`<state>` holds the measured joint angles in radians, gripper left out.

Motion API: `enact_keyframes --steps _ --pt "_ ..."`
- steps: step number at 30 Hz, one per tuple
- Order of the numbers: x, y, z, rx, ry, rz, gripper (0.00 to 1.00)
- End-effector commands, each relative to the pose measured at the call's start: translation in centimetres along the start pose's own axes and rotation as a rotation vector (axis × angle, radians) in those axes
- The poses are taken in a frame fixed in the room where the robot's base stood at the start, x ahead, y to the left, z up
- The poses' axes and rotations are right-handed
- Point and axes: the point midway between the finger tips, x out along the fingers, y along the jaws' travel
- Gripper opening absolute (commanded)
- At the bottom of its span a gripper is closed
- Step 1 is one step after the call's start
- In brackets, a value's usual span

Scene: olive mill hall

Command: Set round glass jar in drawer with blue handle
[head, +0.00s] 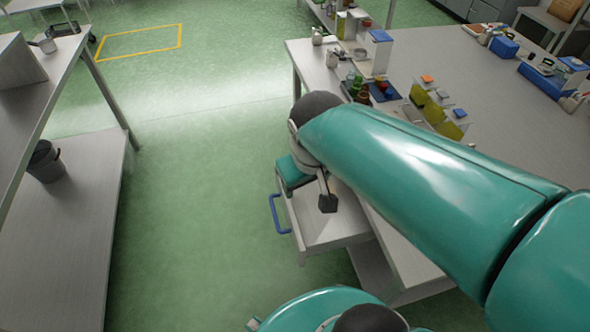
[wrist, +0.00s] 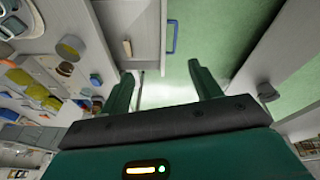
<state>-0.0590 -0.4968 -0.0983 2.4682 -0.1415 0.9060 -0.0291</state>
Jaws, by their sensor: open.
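In the head view my arm covers much of the bench beside the drawer. A round, pale container (wrist: 70,48) on the bench in the wrist view may be the round glass jar; I cannot be sure.
The bench (head: 520,150) bears clear containers with yellow liquid (head: 436,108), small bottles (head: 355,86) and blue-topped devices. A grey shelf table (head: 60,230) with a dark bucket (head: 45,161) stands at left. The green floor (head: 190,200) between is clear.

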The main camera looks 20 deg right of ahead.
Motion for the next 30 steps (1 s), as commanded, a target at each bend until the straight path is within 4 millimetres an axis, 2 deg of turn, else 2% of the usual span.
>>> enact_keyframes --steps 1,3,7,9,18,23,30 --pt "-1.6 -0.5 0.1 0.022 0.059 -0.013 0.63" --pt "-3.4 -1.4 0.1 0.047 0.124 -0.032 0.63" --pt "-5.6 -2.4 0.5 0.076 0.204 -0.055 0.63" --pt "-6.1 -2.7 0.6 0.083 0.224 -0.061 0.68" --pt "-6.3 -2.7 0.5 0.08 0.228 -0.058 0.68" --pt "-5.7 -1.0 -0.4 0.0 0.187 0.015 0.68" --pt "-3.4 4.5 -2.5 -0.282 0.015 0.161 0.68"
